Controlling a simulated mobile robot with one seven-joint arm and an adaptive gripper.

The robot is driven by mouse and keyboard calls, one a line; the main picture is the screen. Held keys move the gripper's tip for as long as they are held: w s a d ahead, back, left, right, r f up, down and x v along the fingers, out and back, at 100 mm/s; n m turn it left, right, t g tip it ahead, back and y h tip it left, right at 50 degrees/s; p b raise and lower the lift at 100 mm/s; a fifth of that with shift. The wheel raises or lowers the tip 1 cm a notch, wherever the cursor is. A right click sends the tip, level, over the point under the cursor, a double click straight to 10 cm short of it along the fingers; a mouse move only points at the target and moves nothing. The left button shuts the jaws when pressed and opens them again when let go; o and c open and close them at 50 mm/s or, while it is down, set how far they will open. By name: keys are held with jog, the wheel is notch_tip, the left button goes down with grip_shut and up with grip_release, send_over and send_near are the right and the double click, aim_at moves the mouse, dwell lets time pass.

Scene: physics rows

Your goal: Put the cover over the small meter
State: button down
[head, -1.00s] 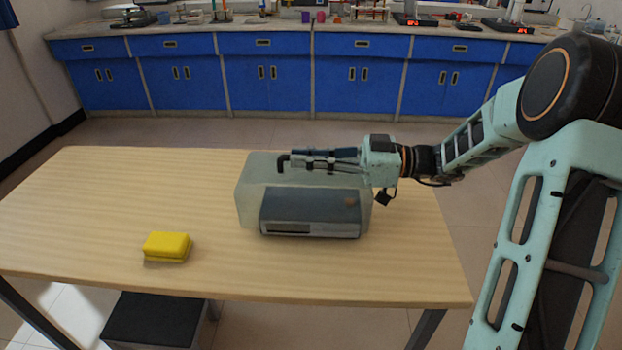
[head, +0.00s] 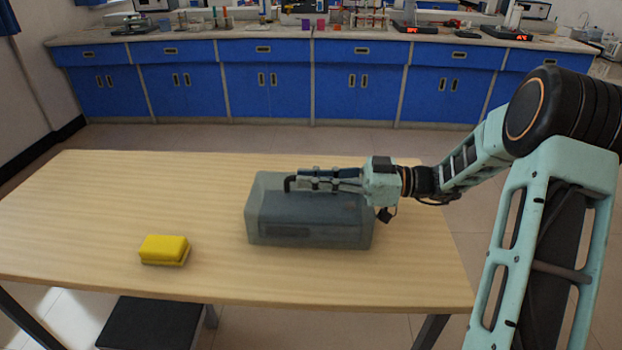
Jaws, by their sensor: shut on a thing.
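The small meter (head: 310,215) is a dark grey box on the wooden table, seen through the cover. The cover (head: 258,232) is a translucent grey box around the meter, with its lower edge at or very near the table top. My gripper (head: 291,183) is at the cover's top, reaching in from the right, shut on the cover. The exact grip point on the cover is hard to make out.
A yellow sponge-like block (head: 164,249) lies on the table (head: 90,215) to the left of the cover. The table is otherwise clear. A dark stool (head: 150,322) stands below the front edge. Blue lab cabinets (head: 265,85) line the back wall.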

jog(key=shift+f, duration=0.2)
jog(key=c, duration=2)
grip_release()
jog(key=shift+r, duration=0.1)
jog(key=shift+r+p, duration=0.5)
jog(key=shift+p, duration=0.05)
jog(key=d, duration=0.4)
jog(key=d+p, duration=0.1)
jog(key=d, duration=0.7)
jog(key=shift+s+f, duration=0.2)
jog(key=shift+s, duration=0.05)
